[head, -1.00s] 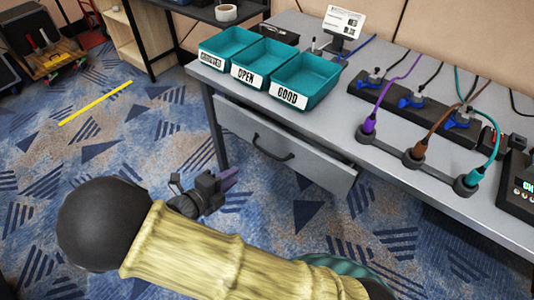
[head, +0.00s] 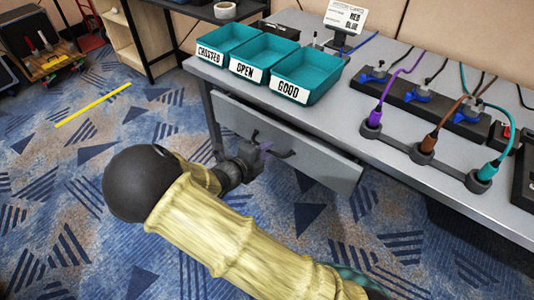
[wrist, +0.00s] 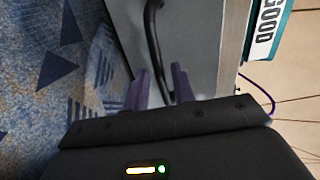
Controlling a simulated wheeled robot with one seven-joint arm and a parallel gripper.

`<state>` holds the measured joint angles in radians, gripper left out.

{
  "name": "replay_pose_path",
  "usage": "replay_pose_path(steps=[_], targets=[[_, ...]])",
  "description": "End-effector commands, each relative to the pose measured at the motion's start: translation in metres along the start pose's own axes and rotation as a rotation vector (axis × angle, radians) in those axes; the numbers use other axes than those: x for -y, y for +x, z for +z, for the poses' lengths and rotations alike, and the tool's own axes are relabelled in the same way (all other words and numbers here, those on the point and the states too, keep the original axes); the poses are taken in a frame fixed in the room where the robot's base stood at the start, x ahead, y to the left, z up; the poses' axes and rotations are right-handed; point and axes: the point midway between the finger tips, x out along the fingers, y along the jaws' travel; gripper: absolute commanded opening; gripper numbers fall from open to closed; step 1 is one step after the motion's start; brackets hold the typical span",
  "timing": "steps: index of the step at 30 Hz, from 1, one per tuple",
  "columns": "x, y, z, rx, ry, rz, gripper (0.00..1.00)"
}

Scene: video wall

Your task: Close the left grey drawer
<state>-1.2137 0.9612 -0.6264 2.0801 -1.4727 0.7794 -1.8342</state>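The grey drawer (head: 325,172) is under the left part of the grey table. Its front stands out from beneath the tabletop, most plainly at its right end. Its black bar handle (wrist: 153,30) runs down between my fingers in the wrist view. My gripper (head: 268,149) is at the handle in the head view and covers part of it. In the wrist view my gripper (wrist: 161,84) has its two purple fingers apart, one on each side of the handle's line. Whether they touch the handle or the drawer front cannot be told.
Three teal bins (head: 262,62) with labels stand on the table (head: 350,115) above the drawer. Purple, brown and teal cables with connectors (head: 424,150) lie to the right. Blue patterned carpet (head: 90,190) is open at the left.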

Motion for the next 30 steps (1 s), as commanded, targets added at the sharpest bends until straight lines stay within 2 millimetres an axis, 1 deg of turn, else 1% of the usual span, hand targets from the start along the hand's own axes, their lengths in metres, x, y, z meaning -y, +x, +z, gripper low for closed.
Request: replay_pose_path(steps=[1, 4, 12, 13, 14, 15, 17, 25, 30], targets=[[-0.0021, 0.0061, 0.0, 0.0, 0.0, 0.0, 0.26], [-0.001, 0.0123, -0.0002, -0.001, 0.0, -0.001, 0.26], [0.0002, 0.0136, -0.0002, 0.0, -0.001, 0.0, 0.26], [0.0002, 0.0136, -0.0002, 0.0, -0.001, 0.0, 0.24], [0.0001, 0.0135, -0.0002, 0.0, -0.001, 0.0, 0.18], [0.0001, 0.0134, -0.0001, 0.0, -0.001, 0.0, 0.1], [0.0001, 0.0134, -0.0001, 0.0, -0.001, 0.0, 0.0], [0.0003, 0.0131, 0.0006, 0.002, -0.002, 0.0, 0.0], [0.0031, 0.0155, 0.006, 0.016, -0.006, -0.001, 0.0]])
